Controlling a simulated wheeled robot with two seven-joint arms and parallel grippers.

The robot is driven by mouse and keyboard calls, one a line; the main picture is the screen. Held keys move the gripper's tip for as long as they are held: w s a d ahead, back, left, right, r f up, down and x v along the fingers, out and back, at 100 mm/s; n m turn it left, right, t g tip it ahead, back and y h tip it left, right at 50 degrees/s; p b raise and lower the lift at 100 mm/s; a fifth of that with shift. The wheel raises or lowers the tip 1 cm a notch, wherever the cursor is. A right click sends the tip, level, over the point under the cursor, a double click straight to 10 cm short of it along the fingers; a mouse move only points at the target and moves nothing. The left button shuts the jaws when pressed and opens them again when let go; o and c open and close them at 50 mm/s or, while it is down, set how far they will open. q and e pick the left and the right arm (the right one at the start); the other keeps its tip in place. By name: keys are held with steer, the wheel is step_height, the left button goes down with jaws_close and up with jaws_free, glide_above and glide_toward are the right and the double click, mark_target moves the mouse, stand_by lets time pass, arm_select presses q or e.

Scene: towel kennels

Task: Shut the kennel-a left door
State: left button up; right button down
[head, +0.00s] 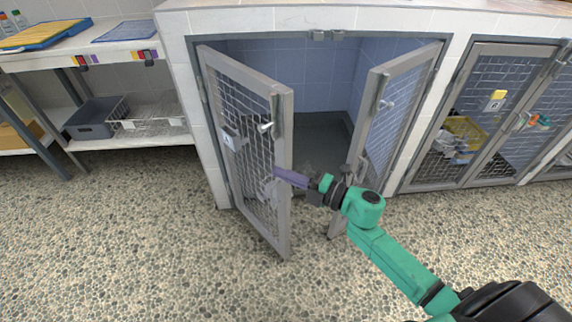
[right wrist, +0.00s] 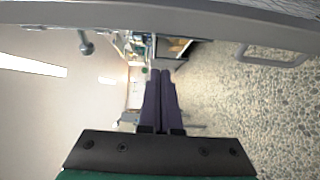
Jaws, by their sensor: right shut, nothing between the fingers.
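The kennel-a left door (head: 240,145) is a grey-framed mesh door standing open, swung out toward me from its hinges at the left. It carries a small label plate and a knob on its free side. My right gripper (head: 276,172) is shut and empty. Its purple fingers overlap the door's free edge in the head view; whether they touch it I cannot tell. In the right wrist view the shut fingers (right wrist: 160,98) point away from the camera, and a grey bar runs across the top. My left gripper is not in view.
The kennel's right door (head: 388,115) also stands open, just right of my right gripper. The kennel interior (head: 300,75) is blue-tiled. Shut kennel doors (head: 485,115) stand to the right, and a shelf unit (head: 110,50) to the left. The pebbled floor (head: 130,240) in front is clear.

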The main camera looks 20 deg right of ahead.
mark_target(287, 163)
steer(key=w, duration=0.1)
steer(key=w+d, duration=0.1)
steer(key=w, duration=0.1)
steer(key=shift+w+d+f, duration=0.1)
steer(key=shift+w+d, duration=0.05)
steer(key=shift+d, duration=0.1)
steer(key=shift+w+d, duration=0.1)
steer(key=shift+d, duration=0.15)
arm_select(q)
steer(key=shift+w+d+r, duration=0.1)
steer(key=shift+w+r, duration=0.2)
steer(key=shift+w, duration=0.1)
